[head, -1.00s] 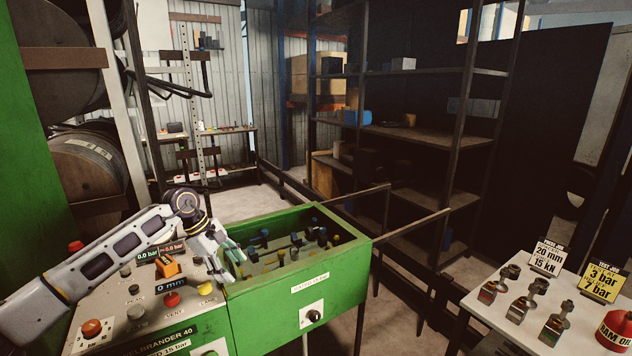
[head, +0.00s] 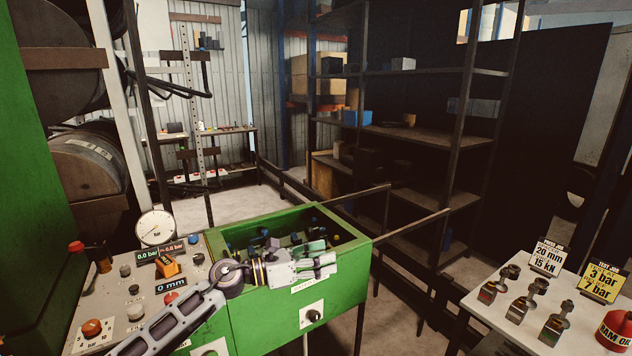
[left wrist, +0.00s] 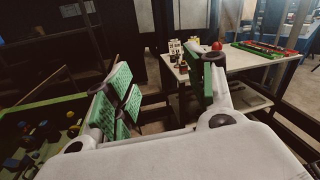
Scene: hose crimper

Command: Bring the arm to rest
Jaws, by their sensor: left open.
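My left arm comes in from the lower left in the head view, across the control panel (head: 120,292) of the green machine. My left gripper (head: 325,258) hangs over the front edge of the green bin (head: 262,330) and points right. In the left wrist view the left gripper (left wrist: 165,95) shows its green-padded fingers spread wide apart with nothing between them. My right gripper is not in view.
The bin holds several small blue, yellow and dark fittings. A white table (head: 489,330) at the right bears several metal fittings, two job cards (head: 547,257) and a red oil can (head: 616,328). Dark shelves (head: 420,135) stand behind. Thin rails (head: 412,226) stick out from the bin.

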